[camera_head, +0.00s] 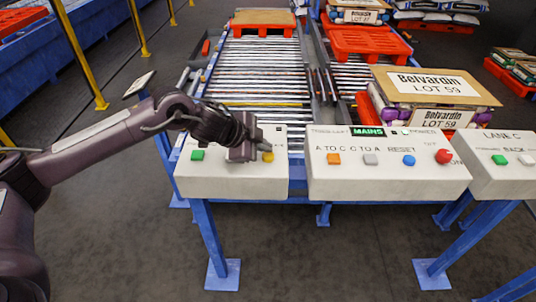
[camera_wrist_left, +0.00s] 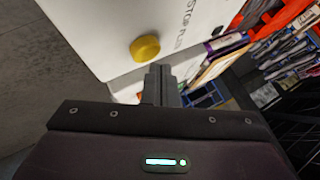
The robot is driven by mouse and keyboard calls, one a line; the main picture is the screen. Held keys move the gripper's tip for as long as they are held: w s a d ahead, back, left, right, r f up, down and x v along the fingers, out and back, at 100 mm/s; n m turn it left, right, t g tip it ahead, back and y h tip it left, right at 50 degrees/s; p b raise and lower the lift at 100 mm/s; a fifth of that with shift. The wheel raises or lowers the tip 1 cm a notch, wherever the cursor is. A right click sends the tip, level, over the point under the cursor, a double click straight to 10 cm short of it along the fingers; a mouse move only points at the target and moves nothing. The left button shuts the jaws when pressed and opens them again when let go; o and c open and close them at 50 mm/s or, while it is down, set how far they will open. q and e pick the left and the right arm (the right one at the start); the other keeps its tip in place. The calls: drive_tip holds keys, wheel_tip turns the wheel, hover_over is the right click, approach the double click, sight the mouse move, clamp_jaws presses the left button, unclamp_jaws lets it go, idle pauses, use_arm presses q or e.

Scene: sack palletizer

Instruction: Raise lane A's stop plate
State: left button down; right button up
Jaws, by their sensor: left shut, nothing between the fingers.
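A yellow button (camera_head: 267,156) sits on the white lane control box (camera_head: 215,182) at the left of the row of boxes. In the left wrist view the yellow button (camera_wrist_left: 145,48) shows near printed lettering that reads in part "STOP PLA". My left gripper (camera_head: 254,152) is shut and empty, just left of the yellow button in the head view. Its closed fingers (camera_wrist_left: 160,84) show below and slightly right of the button in the wrist view. I cannot tell whether they touch the box. The stop plate itself cannot be made out. My right gripper is not in view.
A green button (camera_head: 197,155) is on the same box. The middle box (camera_head: 385,182) has orange, grey, blue and red buttons. Behind it are the roller lane (camera_head: 262,70), an orange pallet (camera_head: 368,42) and a stack labelled Belvardin (camera_head: 435,85).

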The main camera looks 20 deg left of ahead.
sight(264, 156)
use_arm(q)
drive_tip(key=shift+f, duration=0.75)
idle(0.8)
drive_tip(key=shift+r, duration=0.15)
drive_tip(key=shift+r+p, duration=0.7)
drive_tip(key=shift+r, duration=0.15)
wheel_tip(264, 156, up, 5)
drive_tip(key=p, duration=0.4)
drive_tip(key=shift+p, duration=0.4)
